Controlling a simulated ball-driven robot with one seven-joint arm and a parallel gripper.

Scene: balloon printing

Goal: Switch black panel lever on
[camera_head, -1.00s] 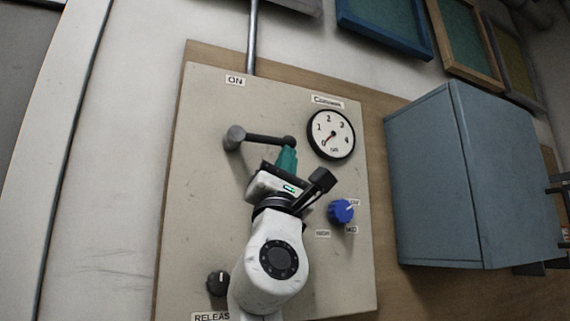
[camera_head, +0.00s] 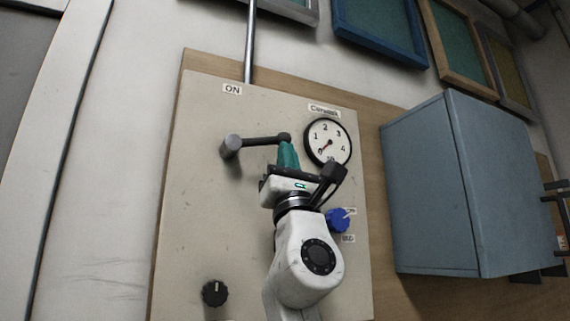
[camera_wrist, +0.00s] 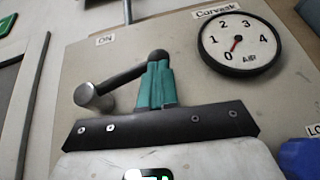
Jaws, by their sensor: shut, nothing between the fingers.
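The black lever (camera_head: 258,142) is on the beige panel (camera_head: 190,210), below the ON label (camera_head: 232,89). It lies roughly sideways, with its grey cylindrical end (camera_head: 231,146) at the left and its dark round end at the right. My gripper (camera_head: 287,150) has its teal fingers shut at the dark right end of the lever, with nothing between them. In the wrist view the lever (camera_wrist: 127,82) runs from the grey end up to the dark end, right at the fingertips (camera_wrist: 157,68). I cannot tell whether they touch.
The round gauge (camera_head: 327,142) is close to the right of my gripper. A blue knob (camera_head: 338,220) is partly behind my arm, and a black knob (camera_head: 214,293) is at lower left. A blue-grey cabinet (camera_head: 430,190) juts out at the right.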

